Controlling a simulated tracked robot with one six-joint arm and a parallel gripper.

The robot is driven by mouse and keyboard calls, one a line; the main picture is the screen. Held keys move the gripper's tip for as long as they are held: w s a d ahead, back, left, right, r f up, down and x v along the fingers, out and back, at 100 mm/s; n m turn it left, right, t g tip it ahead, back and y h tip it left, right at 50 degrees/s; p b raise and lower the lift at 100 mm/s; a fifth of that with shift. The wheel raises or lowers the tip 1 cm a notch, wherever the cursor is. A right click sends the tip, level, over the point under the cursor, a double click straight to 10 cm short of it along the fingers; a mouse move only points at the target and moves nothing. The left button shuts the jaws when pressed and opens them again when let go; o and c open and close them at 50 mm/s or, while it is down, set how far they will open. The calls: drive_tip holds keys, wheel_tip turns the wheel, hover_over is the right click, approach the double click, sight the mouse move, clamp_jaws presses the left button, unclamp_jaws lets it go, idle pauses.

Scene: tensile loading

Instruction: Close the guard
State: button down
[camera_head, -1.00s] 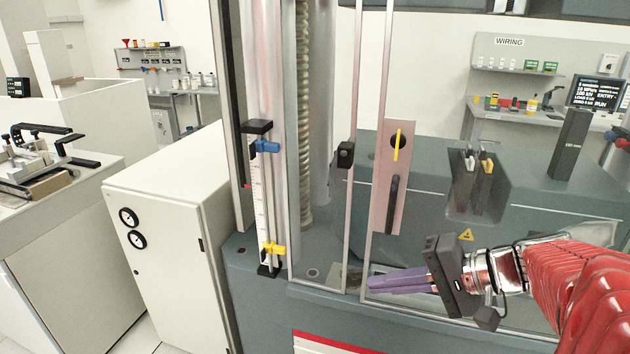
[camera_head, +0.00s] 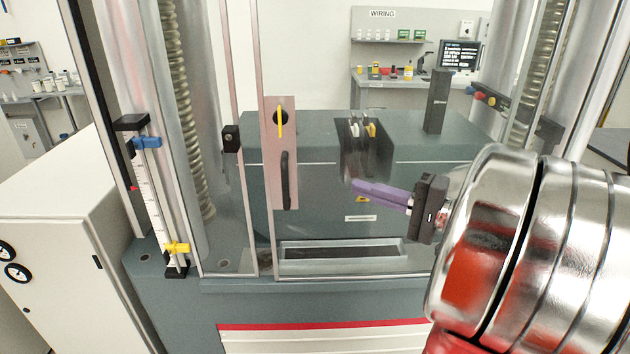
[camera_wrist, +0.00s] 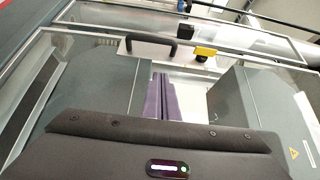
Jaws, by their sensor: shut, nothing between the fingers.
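The guard is a clear panel with a thin metal frame (camera_head: 264,60). A pinkish plate (camera_head: 270,180) on it carries a black upright handle (camera_head: 286,180) and a yellow lever (camera_head: 280,122). A narrow strip separates this frame from the post to its left; I cannot tell whether that strip is open. My gripper (camera_head: 354,186) has purple fingers, shut and empty, pointing left. They appear to the right of the handle and apart from it. In the wrist view the fingers (camera_wrist: 160,97) point towards the handle (camera_wrist: 150,42), with the yellow lever (camera_wrist: 205,52) beside it.
A black block (camera_head: 232,138) sits on the post left of the guard. A scale with blue and yellow clamps (camera_head: 176,248) stands further left. A white cabinet (camera_head: 60,210) is at the left. Behind the panel are grips (camera_head: 362,130) and a dark upright block (camera_head: 437,100).

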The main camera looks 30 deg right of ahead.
approach(305, 179)
drive_tip(key=w+a+r, duration=0.2)
drive_tip(key=a+r, duration=0.1)
drive_tip(key=shift+w+r, duration=0.15)
drive_tip(key=shift+w, duration=0.1)
drive_tip(key=shift+w+a, duration=0.3)
drive_tip(key=shift+a, duration=0.35)
drive_tip(key=shift+w+a, duration=0.3)
drive_tip(key=shift+a, duration=0.4)
drive_tip(key=shift+w+a, duration=0.3)
drive_tip(key=shift+a, duration=0.35)
